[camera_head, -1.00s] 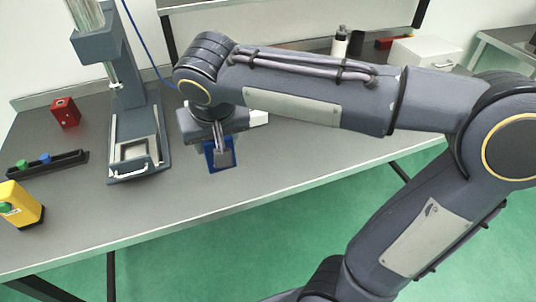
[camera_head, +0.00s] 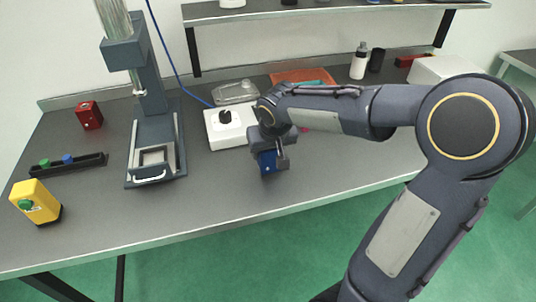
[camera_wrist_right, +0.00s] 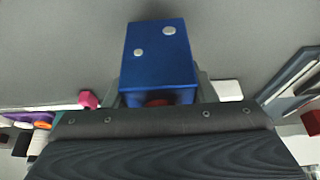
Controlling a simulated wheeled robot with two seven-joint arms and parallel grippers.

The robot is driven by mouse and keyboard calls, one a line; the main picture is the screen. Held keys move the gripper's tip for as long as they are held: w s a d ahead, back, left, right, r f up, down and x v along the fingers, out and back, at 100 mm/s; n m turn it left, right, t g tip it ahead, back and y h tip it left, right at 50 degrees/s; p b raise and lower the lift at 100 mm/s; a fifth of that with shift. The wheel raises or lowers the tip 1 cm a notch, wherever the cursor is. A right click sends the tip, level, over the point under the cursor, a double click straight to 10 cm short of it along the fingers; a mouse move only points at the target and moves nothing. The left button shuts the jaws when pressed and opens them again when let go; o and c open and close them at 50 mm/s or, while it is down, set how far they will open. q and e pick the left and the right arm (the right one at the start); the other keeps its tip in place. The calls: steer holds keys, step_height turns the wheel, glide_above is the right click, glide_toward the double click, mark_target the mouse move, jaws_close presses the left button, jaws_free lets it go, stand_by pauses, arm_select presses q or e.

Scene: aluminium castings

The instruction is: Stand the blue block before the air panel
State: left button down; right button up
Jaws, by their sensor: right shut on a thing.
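My right gripper (camera_head: 270,152) is shut on the blue block (camera_head: 267,163). In the right wrist view the blue block (camera_wrist_right: 158,55) sits between the fingers, showing two pale round spots on one face. The head view shows it over the grey table, front right of a white box with a black knob (camera_head: 216,136). A blue hose runs to this box, which appears to be the air panel. Whether the block touches the table is unclear. My left gripper is not in view.
A press (camera_head: 156,130) stands left of the white box. A yellow box with a green button (camera_head: 36,203), a black rack (camera_head: 90,163) and a red block (camera_head: 90,115) are further left. The table's front middle is clear.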

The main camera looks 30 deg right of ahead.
steer(key=shift+f, duration=0.95)
steer(key=shift+f, duration=0.2)
steer(key=o, duration=1.2)
steer(key=shift+c, duration=0.2)
steer(key=shift+r, duration=0.15)
